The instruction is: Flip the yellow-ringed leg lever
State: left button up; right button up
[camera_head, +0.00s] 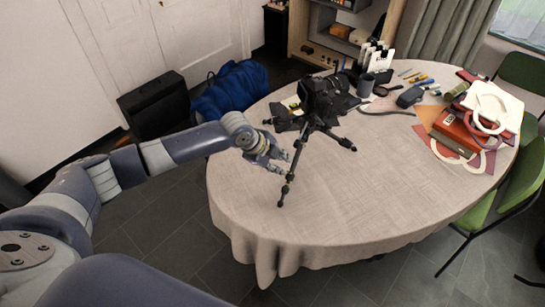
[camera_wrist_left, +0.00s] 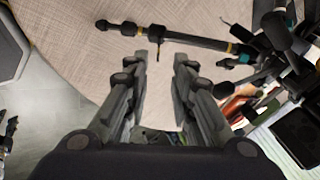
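A black tripod with a camera (camera_head: 322,98) stands on the table. Its near leg (camera_head: 290,172) slopes down to the tabletop. In the left wrist view this leg (camera_wrist_left: 190,37) lies across the picture beyond my fingertips, with a yellow ring (camera_wrist_left: 230,48) near its upper end. A small dark part, perhaps a lever, sticks out from the leg between the fingertips. A teal mark (camera_wrist_left: 243,59) shows on another part of the tripod. My left gripper (camera_head: 283,160) is open beside the near leg; in the wrist view its fingers (camera_wrist_left: 161,60) are apart and empty. My right gripper is out of view.
The oval table (camera_head: 335,210) has a pale cloth and clear room at the front. A grey cup (camera_head: 365,85) and small items stand behind the tripod. A red box (camera_head: 456,135) and a white bag (camera_head: 492,106) lie at the right. Green chairs (camera_head: 525,185) stand beyond the edge.

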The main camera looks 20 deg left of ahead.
pick_arm(q)
jog(key=v, duration=0.4)
jog(key=shift+s+a+r, duration=0.1)
jog(key=shift+r, duration=0.3)
